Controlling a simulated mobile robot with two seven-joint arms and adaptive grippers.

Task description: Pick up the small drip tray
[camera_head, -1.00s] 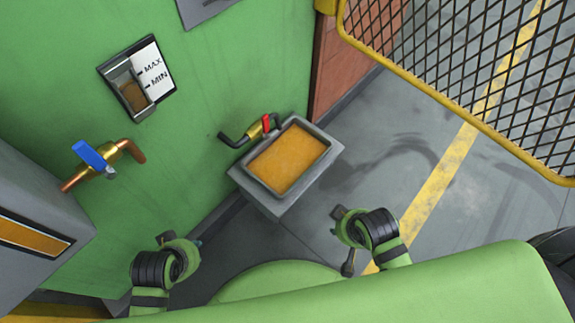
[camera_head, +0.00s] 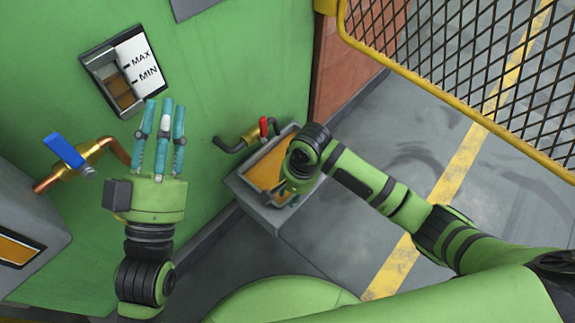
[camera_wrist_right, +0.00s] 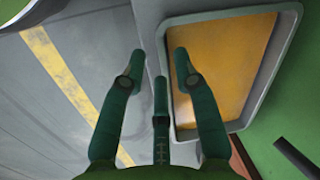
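The small drip tray (camera_head: 259,153) is a grey rectangular pan with orange-brown contents, resting on a grey block (camera_head: 287,221) against the green wall. My right gripper is over it, and my wrist hides much of the tray in the head view. In the right wrist view, the right gripper (camera_wrist_right: 160,57) is open, its fingers apart on both sides of the line of one tray rim (camera_wrist_right: 268,78). I cannot tell whether they touch it. My left gripper (camera_head: 160,108) is open and empty, raised before the green wall with its fingers pointing up the picture.
A red-handled tap (camera_head: 264,127) on a bent pipe sticks out beside the tray. A blue-handled valve (camera_head: 64,149) and a MAX/MIN level gauge (camera_head: 128,70) are at the left. A yellow-framed mesh guard (camera_head: 440,90) is at the upper right. The floor right of the tray is clear.

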